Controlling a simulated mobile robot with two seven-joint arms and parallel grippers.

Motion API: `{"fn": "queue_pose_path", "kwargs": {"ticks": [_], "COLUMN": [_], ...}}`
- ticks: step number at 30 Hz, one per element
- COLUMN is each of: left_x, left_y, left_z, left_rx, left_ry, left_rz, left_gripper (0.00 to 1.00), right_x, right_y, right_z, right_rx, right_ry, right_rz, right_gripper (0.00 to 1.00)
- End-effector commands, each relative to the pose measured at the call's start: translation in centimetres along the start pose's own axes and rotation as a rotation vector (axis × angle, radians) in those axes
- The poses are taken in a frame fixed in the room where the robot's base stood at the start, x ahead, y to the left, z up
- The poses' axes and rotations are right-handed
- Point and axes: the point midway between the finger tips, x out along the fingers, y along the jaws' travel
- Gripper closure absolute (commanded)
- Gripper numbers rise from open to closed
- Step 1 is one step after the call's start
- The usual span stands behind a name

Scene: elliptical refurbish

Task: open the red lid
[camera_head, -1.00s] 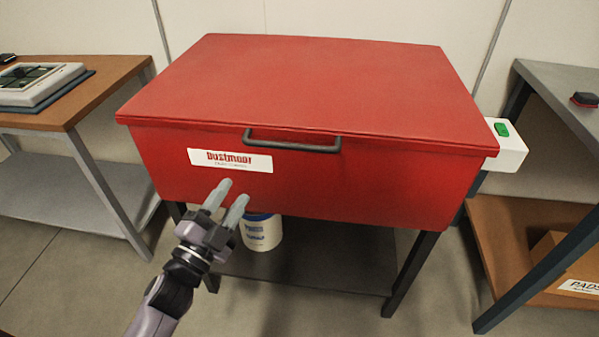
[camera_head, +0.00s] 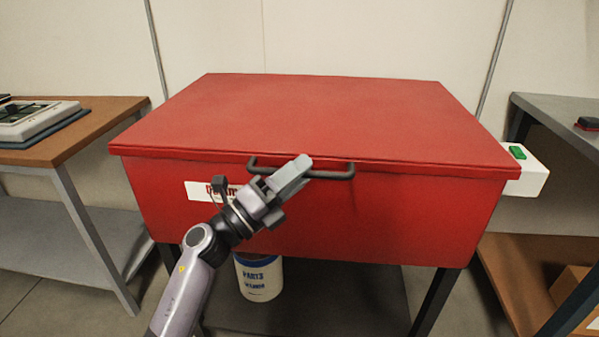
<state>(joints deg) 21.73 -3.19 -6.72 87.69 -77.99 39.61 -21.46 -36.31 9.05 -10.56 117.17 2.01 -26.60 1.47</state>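The red lid (camera_head: 290,115) lies flat and shut on the red box (camera_head: 370,215). A dark bar handle (camera_head: 338,172) runs along the lid's front edge. My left gripper (camera_head: 292,172) is at the handle, its fingers overlapping the middle of the bar in the picture. The fingers are seen nearly edge-on, so I cannot tell whether they are closed on the bar or only in front of it. My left arm covers much of the white label (camera_head: 200,191) on the box front. My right gripper is not in view.
A brown-topped table (camera_head: 75,135) with a grey device (camera_head: 35,120) stands at left. A grey-topped table (camera_head: 560,115) stands at right. A white box with a green button (camera_head: 517,152) sits at the red box's right side. A white bucket (camera_head: 259,280) stands below.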

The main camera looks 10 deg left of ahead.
Motion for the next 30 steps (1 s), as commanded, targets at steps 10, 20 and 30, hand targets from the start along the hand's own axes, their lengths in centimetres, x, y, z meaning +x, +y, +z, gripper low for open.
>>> {"fn": "queue_pose_path", "kwargs": {"ticks": [10,20,30], "left_x": [0.6,0.6,2.1], "left_y": [0.0,-0.1,-3.1], "left_z": [0.0,0.0,1.5], "left_rx": [-0.001,-0.001,0.003], "left_ry": [0.0,0.0,0.0], "left_rz": [0.001,0.001,-0.003], "left_gripper": [0.61,1.0,1.0], "right_x": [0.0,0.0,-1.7], "right_y": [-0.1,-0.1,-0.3], "right_z": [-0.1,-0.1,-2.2], "right_rx": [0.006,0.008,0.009], "right_ry": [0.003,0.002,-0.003], "right_rz": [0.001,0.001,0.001], "right_gripper": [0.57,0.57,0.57]}}
